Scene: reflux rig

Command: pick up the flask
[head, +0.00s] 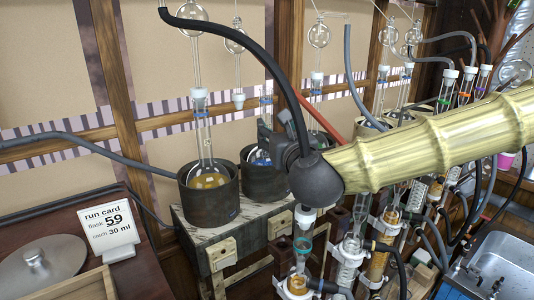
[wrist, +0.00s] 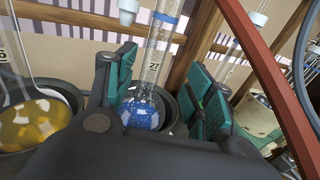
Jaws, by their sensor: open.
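A round-bottomed glass flask with blue contents (wrist: 142,112) sits in a dark heating mantle, its long neck upright and marked 27. My gripper (wrist: 162,75) is open, with one teal-padded finger on each side of this flask. I cannot tell whether either pad touches the glass. In the head view my gripper (head: 272,142) is over the middle mantle (head: 262,182), and the blue flask is mostly hidden there. A second flask with amber contents (head: 208,180) stands in the left mantle (head: 212,208); it also shows at left in the wrist view (wrist: 32,122).
A run card (head: 109,222) reads flask 59, catch 30 ml. A black hose (head: 255,50) arches above the mantles, and a red bar (wrist: 262,75) crosses close on the right. Crowded glassware and clamps (head: 380,240) stand at right, beside a metal sink (head: 500,265).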

